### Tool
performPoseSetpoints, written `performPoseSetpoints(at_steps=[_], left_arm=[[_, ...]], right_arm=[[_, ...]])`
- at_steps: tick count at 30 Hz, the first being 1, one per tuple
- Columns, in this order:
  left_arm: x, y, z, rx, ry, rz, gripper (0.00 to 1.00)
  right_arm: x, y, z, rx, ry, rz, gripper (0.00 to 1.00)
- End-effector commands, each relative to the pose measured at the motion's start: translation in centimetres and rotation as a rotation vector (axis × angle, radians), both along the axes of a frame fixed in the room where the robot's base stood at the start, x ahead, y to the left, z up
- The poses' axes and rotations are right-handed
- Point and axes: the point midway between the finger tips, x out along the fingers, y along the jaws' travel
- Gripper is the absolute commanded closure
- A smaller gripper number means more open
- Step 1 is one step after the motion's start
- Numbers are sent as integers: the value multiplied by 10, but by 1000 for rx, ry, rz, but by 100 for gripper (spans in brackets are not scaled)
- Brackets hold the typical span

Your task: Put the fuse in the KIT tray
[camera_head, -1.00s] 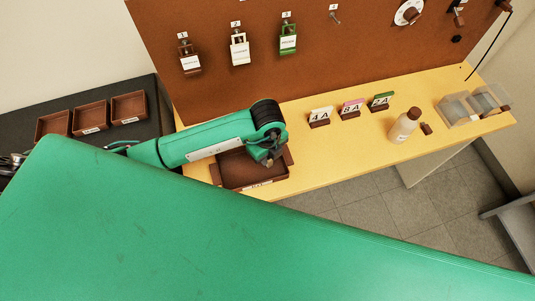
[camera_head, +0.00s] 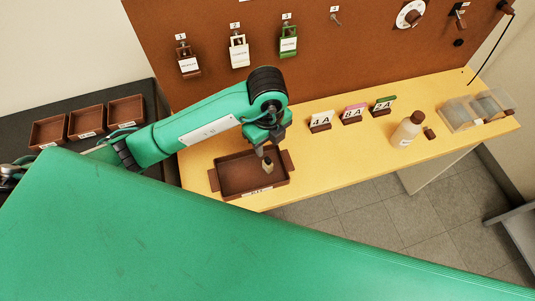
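The KIT tray (camera_head: 226,187), a shallow brown tray with a white label on its front, stands at the left end of the yellow bench. My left gripper (camera_head: 266,149) points down over the right half of the tray. A small beige piece with a dark top, probably the fuse (camera_head: 268,167), shows just below the fingertips, inside the tray's outline. I cannot tell whether the fingers still touch it or whether it rests on the tray floor. My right gripper is not in view.
Fuse stands labelled 4 A (camera_head: 320,121), 8 A (camera_head: 352,113) and 2 A (camera_head: 383,106) stand right of the tray, with a bottle (camera_head: 407,130) and clear bins (camera_head: 461,112) beyond. Padlocks hang on the brown board (camera_head: 218,20) behind. Brown trays (camera_head: 87,122) sit at left.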

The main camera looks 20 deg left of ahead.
Motion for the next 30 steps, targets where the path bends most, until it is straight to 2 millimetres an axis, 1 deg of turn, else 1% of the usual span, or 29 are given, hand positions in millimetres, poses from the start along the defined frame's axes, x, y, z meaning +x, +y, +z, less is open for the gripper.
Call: performPoseSetpoints(at_steps=[1,3,8,25,30], left_arm=[[1,0,7,1,-2,-1,61],[1,0,13,1,-2,-1,61],[0,0,20,0,0,-1,61],[0,0,20,0,2,0,61],[0,0,20,0,2,-1,61]], right_arm=[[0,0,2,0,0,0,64],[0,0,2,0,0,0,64],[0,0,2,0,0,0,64],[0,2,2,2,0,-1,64],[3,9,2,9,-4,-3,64]])
